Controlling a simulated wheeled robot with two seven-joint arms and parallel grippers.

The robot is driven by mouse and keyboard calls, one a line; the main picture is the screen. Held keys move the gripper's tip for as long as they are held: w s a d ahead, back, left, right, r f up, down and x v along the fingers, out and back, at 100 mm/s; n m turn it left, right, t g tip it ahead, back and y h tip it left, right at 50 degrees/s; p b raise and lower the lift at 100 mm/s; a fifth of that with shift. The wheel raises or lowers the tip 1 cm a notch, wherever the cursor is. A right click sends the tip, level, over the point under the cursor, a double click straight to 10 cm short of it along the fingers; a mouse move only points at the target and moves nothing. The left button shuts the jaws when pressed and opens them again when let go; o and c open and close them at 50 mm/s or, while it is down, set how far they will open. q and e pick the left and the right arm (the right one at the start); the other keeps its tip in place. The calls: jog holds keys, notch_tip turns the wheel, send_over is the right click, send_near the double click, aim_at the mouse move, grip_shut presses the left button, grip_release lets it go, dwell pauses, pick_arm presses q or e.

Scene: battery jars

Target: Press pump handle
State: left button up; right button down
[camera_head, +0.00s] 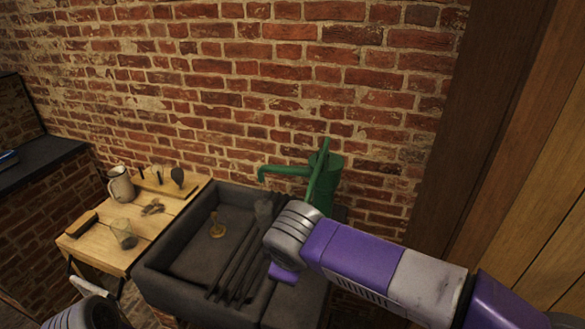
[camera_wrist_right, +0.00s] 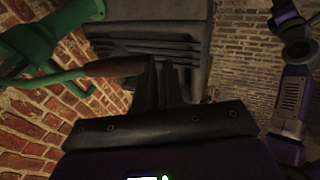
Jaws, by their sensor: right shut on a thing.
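The green pump (camera_head: 328,185) stands at the sink's back right corner, against the brick wall, with its spout pointing left over the sink. In the right wrist view the pump body (camera_wrist_right: 55,35) is at the upper left, and its handle (camera_wrist_right: 115,67) has a brown grip that reaches my right gripper (camera_wrist_right: 165,85). The right fingers are shut on this handle near its end. In the head view my right wrist hides the fingers and the handle's grip. My left gripper cannot be made out; only part of that arm shows.
Wood panels stand at right.

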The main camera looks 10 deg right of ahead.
jog(key=shift+s+d+f, duration=0.15)
jog(key=shift+d+f, duration=0.1)
jog(key=shift+f, duration=0.6)
jog(key=a+p+v, duration=0.1)
jog(key=p+v, duration=0.4)
jog(key=v, duration=1)
jog(key=shift+a+r, duration=0.15)
jog(key=shift+r, duration=0.1)
